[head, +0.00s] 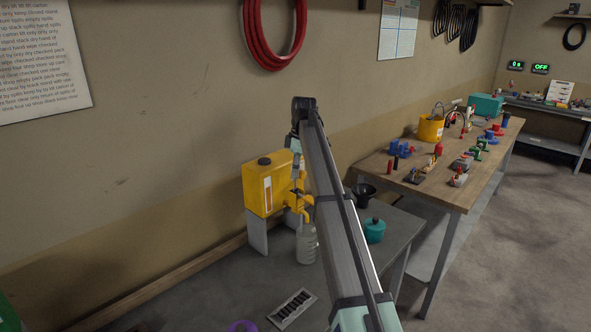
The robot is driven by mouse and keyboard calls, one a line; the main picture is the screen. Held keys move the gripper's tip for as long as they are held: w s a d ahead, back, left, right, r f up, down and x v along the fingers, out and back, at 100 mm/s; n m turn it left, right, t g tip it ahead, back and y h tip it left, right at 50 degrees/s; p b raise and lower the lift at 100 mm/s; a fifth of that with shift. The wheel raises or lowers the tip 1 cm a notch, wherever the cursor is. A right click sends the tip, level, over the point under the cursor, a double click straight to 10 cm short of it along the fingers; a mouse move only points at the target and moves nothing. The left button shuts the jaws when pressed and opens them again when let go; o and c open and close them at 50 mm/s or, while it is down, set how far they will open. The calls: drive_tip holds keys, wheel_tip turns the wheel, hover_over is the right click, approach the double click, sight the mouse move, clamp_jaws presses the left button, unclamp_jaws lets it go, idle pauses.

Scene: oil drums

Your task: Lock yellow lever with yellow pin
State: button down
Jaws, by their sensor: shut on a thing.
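A yellow oil drum (262,186) with a dark cap stands on a grey support by the wall, left of my arm. A yellow tap with its lever (298,202) sticks out from the drum's right side. The far end of my arm bends down behind my long link, and my gripper (297,173) shows as a narrow grey piece just above the tap. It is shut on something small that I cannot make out. Its fingertips are mostly hidden. I cannot single out the yellow pin, nor tell whether anything sits in the lever.
A clear bottle (306,244) stands below the tap. A black funnel (364,194) and a teal can (374,230) stand right of my arm on the grey table (404,228). A wooden workbench (452,188) at the right holds several coloured parts and a yellow bucket (430,128).

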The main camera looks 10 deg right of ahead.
sight(296, 189)
drive_tip(key=shift+f, duration=0.15)
drive_tip(key=shift+f, duration=0.85)
drive_tip(key=shift+f, duration=0.15)
drive_tip(key=shift+f+b, duration=0.3)
drive_tip(key=shift+f, duration=0.05)
drive_tip(key=shift+f, duration=1.25)
idle(1.1)
drive_tip(key=c, duration=0.9)
unclamp_jaws()
drive_tip(key=shift+r, duration=0.1)
